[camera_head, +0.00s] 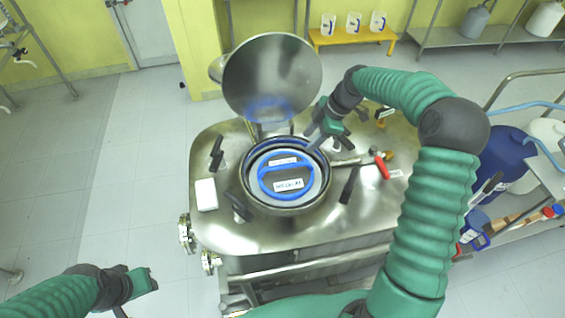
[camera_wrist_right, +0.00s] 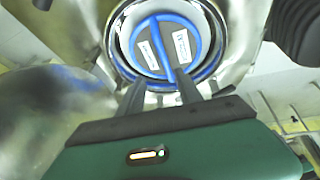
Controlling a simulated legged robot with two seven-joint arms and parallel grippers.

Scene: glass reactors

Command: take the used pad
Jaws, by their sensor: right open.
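The used pad (camera_head: 287,174) is a round grey disc with a blue rim, a blue bar across it and two white labels. It sits in the round open mouth (camera_head: 326,192) of the steel reactor. My right gripper (camera_head: 313,146) is over the far right edge of the mouth, open and empty. In the right wrist view the pad (camera_wrist_right: 150,47) lies beyond the open fingers (camera_wrist_right: 161,92), with the blue bar running toward the gap between them. My left gripper (camera_head: 142,282) is low at the left, away from the reactor; its finger gap is unclear.
The polished lid (camera_head: 268,75) stands open behind the mouth. Dark clamps, a white block (camera_head: 206,194) and a red-handled valve (camera_head: 382,168) are on the reactor top. A cart with a blue drum (camera_head: 500,155) stands at the right. The floor at left is clear.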

